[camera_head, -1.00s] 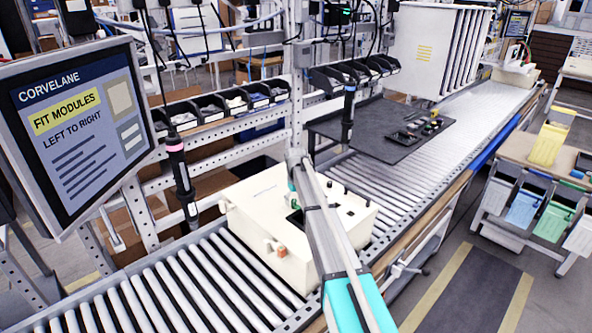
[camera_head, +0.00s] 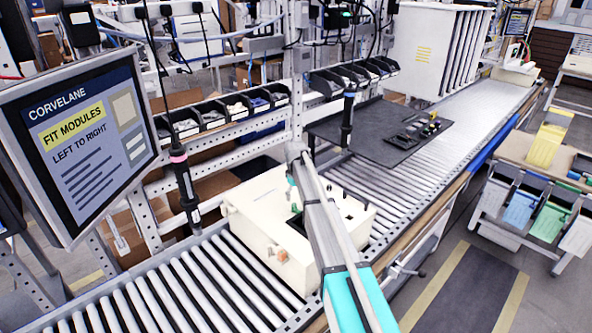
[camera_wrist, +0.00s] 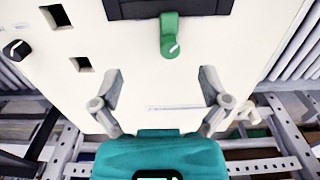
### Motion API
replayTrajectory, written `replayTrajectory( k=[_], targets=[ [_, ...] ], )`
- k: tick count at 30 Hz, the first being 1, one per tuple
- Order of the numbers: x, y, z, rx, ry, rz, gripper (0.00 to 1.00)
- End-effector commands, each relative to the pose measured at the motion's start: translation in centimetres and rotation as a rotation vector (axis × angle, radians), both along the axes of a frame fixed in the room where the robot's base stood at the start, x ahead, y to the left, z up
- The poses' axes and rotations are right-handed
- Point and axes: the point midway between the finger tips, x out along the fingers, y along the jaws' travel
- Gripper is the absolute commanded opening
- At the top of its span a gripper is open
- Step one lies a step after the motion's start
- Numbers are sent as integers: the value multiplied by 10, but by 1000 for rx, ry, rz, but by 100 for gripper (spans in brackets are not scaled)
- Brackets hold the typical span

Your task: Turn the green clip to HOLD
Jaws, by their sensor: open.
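The green clip (camera_wrist: 169,36) shows at the top middle of the wrist view, on the cream face of the box (camera_wrist: 230,60). A short white mark runs slantwise near its rounded end, and its other end meets a dark rectangular opening. My gripper (camera_wrist: 160,85) is open and empty, its two grey fingers apart over the cream face. The clip lies beyond the fingertips, roughly on the midline between them, untouched. In the head view the cream box (camera_head: 262,228) sits on the rollers, a small green part (camera_head: 295,208) shows beside my arm, and my gripper is mostly hidden.
A black knob (camera_wrist: 17,50) and two square holes are left of the clip in the wrist view. Two hanging screwdrivers (camera_head: 184,185) (camera_head: 347,120) flank the box in the head view. A dark mat (camera_head: 375,146) with small modules lies farther along the conveyor.

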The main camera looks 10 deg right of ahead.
Motion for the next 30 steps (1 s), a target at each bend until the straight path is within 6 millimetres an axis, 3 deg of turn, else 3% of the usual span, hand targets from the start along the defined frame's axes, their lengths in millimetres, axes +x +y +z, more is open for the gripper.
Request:
replayTrajectory(
  k=[3,30],
  targets=[
    [0,0,15,0,0,0,95],
    [0,0,85,0,0,-1,95]
  ],
)
